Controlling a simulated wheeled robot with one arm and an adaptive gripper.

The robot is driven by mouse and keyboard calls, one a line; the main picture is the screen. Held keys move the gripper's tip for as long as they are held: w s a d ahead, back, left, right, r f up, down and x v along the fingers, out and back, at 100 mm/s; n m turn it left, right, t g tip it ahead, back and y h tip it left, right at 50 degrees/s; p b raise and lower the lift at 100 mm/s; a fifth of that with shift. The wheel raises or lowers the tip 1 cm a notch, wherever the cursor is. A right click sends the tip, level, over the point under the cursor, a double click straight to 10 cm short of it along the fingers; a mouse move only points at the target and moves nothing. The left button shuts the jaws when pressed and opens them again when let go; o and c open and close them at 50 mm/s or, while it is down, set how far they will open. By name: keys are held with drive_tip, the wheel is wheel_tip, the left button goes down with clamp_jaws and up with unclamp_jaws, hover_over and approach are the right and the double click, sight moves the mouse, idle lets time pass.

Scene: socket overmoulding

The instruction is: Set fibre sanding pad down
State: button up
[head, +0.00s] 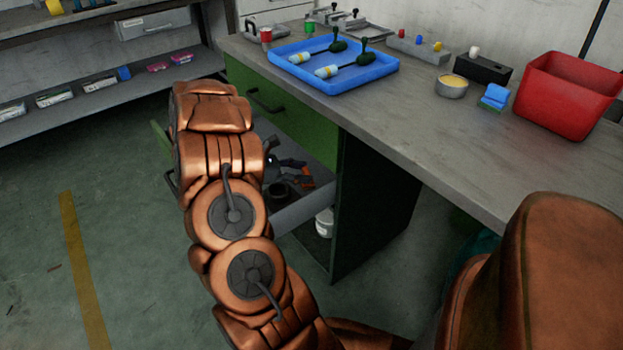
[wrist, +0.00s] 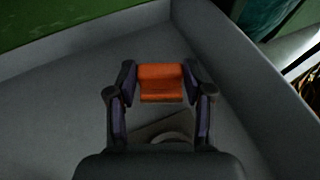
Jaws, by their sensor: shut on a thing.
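An orange block, which I take to be the fibre sanding pad (wrist: 160,84), is between the two fingertips of my gripper (wrist: 160,80) in the wrist view. The fingers are shut on its left and right sides. The grey drawer (wrist: 50,110) lies around and below it, with a wall behind and another at right. I cannot tell whether the pad touches the drawer floor. In the head view the open drawer (head: 300,212) sticks out from the green bench, with my gripper (head: 298,170) in it, partly hidden behind my arm. A patch of orange shows there.
The drawer walls stand close around my gripper. Above is the grey worktop (head: 420,118) with a blue tray (head: 385,76) of tools, a metal bowl (head: 452,86) and a red bin (head: 566,95). A white tub (head: 324,222) stands under the drawer. Shelves (head: 120,95) are at left.

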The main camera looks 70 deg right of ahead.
drive_tip(key=shift+x, duration=0.8)
drive_tip(key=shift+s+d+f+b, duration=0.55)
drive_tip(key=shift+s+f, duration=0.2)
drive_tip(key=shift+f, duration=0.2)
drive_tip(key=shift+f, duration=0.1)
drive_tip(key=o, duration=1.3)
drive_tip(key=shift+c, duration=0.2)
